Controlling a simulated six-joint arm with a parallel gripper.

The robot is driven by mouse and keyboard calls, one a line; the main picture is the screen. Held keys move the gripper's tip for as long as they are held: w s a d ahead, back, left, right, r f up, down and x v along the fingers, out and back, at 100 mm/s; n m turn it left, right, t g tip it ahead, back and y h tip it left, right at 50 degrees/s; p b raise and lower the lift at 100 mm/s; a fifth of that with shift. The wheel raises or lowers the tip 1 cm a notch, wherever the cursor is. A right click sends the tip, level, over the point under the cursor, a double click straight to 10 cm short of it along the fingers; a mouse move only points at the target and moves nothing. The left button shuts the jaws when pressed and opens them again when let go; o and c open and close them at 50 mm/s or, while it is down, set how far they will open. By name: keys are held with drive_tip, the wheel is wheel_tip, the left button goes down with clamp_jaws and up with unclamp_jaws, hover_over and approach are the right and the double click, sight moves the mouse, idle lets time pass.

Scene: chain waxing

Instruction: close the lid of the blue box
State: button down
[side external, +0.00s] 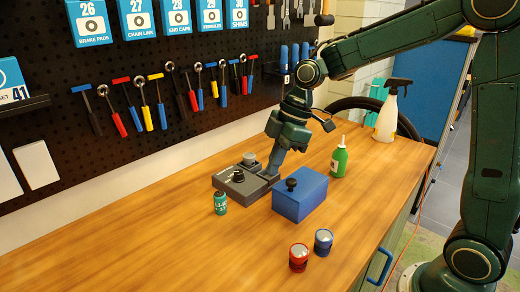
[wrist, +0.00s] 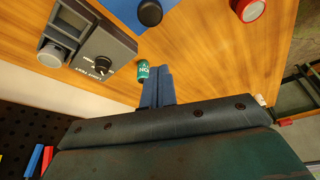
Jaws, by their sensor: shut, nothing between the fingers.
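The blue box (side external: 312,196) stands on the workbench near the middle in the side view. Its blue lid lies flat across the top, with a black knob (side external: 291,184) on it; I see no gap at the rim. In the wrist view, part of the blue lid (wrist: 122,10) and its black knob (wrist: 149,12) show at the top edge. My gripper (side external: 272,170) points down just behind the box, by the grey device, apart from the knob. Its two fingers (wrist: 158,72) are together and empty in the wrist view.
A grey device (side external: 236,190) with knobs sits left of the box. A small green can (side external: 220,203), a green bottle (side external: 339,160), a red-rimmed jar (side external: 298,258) and a blue-rimmed jar (side external: 323,242) stand around it. A spray bottle (side external: 388,115) is farther back. The left front bench is clear.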

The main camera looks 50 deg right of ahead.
drive_tip(key=v, duration=0.7)
drive_tip(key=s+d+m+t+h, duration=0.1)
drive_tip(key=s+m+t, duration=0.1)
drive_tip(key=s+m, duration=0.4)
drive_tip(key=s+d+m+t+h, duration=0.1)
drive_tip(key=s+m, duration=0.5)
drive_tip(key=s, duration=0.8)
drive_tip(key=shift+s+d+m+t+h, duration=0.3)
drive_tip(key=shift+s+t+h, duration=0.1)
drive_tip(key=shift+h, duration=0.4)
